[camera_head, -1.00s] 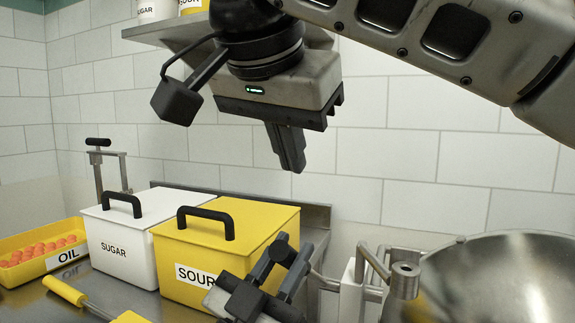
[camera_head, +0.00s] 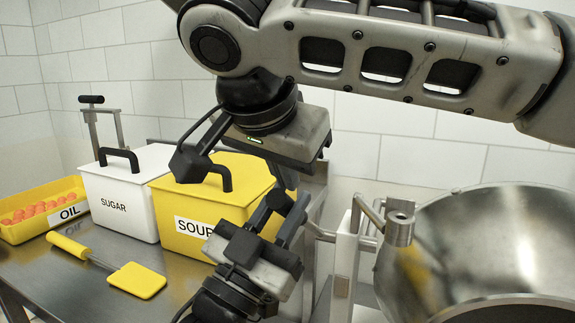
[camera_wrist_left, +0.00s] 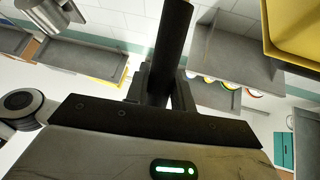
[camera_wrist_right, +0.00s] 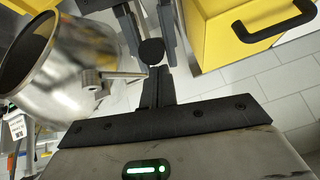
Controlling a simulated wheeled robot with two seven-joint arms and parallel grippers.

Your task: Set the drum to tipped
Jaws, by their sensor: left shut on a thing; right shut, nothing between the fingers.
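The drum (camera_head: 480,235) is a large shiny steel bowl at the right of the head view. Its wide mouth shows, and its lower part is cut off. A steel bracket (camera_head: 400,222) stands at its left side. It also shows in the right wrist view (camera_wrist_right: 60,75). My left gripper (camera_head: 278,208), low in the middle, is shut on a black bar-shaped grip (camera_wrist_left: 172,45). The grip's round end shows in the right wrist view (camera_wrist_right: 151,51). My right gripper (camera_head: 287,178) is shut and empty, its fingertips close to that end. I cannot tell whether they touch.
A yellow SOUR bin (camera_head: 215,195) stands just behind my grippers, with a white SUGAR bin (camera_head: 128,190) left of it.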

